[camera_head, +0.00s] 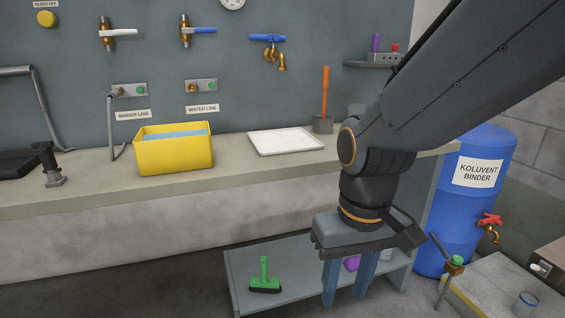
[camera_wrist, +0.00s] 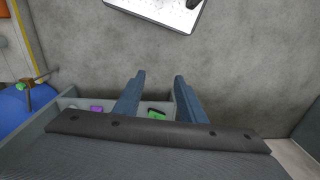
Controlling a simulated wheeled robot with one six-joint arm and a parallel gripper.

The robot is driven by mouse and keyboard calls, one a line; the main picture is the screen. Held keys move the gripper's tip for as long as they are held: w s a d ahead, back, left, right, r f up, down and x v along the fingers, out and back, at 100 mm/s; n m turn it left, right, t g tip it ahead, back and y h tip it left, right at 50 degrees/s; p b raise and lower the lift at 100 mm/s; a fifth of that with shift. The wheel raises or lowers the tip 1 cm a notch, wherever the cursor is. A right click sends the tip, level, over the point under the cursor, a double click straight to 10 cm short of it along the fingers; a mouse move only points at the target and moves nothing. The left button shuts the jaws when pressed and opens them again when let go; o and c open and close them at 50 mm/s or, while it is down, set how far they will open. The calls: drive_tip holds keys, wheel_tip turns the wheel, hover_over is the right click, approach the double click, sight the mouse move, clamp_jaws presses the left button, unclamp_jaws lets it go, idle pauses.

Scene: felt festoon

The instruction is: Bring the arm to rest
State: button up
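My gripper (camera_head: 347,280) points down in front of the low shelf, with its two blue fingers apart. It also shows in the wrist view (camera_wrist: 158,82), where the fingers stand apart with nothing between their tips. My arm comes in from the upper right of the head view and covers part of the counter's right end and part of the shelf.
A yellow tub (camera_head: 174,155) of blue liquid and a white tray (camera_head: 285,141) stand on the counter (camera_head: 100,190). A low shelf (camera_head: 300,270) holds a green brush (camera_head: 265,279) and a purple object (camera_head: 352,263). A blue binder barrel (camera_head: 450,225) stands right.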

drive_tip(key=d+r+m+p, duration=0.2)
drive_tip(key=d+r+p, duration=0.5)
drive_tip(key=p, duration=0.5)
drive_tip(key=shift+s+d+r+p, duration=0.2)
drive_tip(key=shift+s+r+p, duration=0.1)
drive_tip(key=shift+r+p, duration=0.15)
